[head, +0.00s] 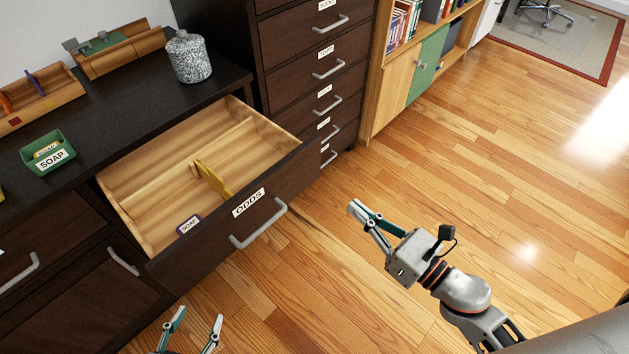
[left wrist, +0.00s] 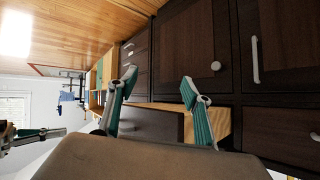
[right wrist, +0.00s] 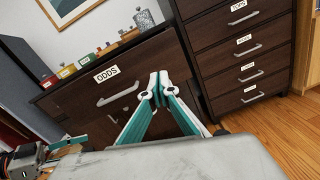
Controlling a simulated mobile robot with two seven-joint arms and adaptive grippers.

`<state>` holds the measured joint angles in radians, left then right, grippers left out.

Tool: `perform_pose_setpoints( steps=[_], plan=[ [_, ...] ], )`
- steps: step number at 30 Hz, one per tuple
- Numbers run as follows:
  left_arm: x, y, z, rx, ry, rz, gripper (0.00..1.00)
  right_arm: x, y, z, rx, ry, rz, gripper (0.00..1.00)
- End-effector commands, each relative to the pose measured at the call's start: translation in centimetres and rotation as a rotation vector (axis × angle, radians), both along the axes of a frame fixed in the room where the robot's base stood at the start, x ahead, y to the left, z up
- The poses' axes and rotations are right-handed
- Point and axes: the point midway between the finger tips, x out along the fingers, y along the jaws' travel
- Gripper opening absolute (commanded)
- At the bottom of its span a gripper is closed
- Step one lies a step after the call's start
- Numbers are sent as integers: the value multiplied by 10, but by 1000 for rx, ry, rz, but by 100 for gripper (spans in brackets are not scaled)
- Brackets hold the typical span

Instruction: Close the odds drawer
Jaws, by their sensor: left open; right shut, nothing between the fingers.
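The odds drawer (head: 290,170) is pulled out of the dark dresser in the head view. Its front carries an ODDS label (head: 248,203) and a grey bar handle (head: 258,226). Inside are a yellow divider (head: 213,180) and a small soap tag (head: 188,225). My right gripper (head: 356,210) is shut and empty, to the right of the drawer front and apart from it. In the right wrist view its tips (right wrist: 158,82) overlap the drawer front, right of the handle (right wrist: 118,94). My left gripper (head: 198,317) is open and empty, below the drawer front at the bottom edge.
On the dresser top (head: 110,140) stand a green soap box (head: 48,154), wooden organisers (head: 118,50) and a speckled jar (head: 188,58). A tall labelled drawer unit (head: 310,60) stands just right of the open drawer. The wooden floor (head: 460,150) to the right is clear.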

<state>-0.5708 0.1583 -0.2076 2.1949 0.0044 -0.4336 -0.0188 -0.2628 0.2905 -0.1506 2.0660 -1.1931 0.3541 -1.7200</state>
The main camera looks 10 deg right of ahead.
Motion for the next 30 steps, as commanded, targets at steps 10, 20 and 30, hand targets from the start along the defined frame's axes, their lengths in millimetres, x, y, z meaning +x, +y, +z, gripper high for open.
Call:
perform_pose_setpoints(
  steps=[10,20,30],
  plan=[
    [-6,-1,-14,2,20,-4,49,5,18,-19,-218,-123,68,0],
    [-7,3,-10,8,20,3,49,54,53,-15,-213,-123,65,0],
    [-9,5,-12,13,27,8,49,98,86,-19,-211,-116,65,0]
  ],
)
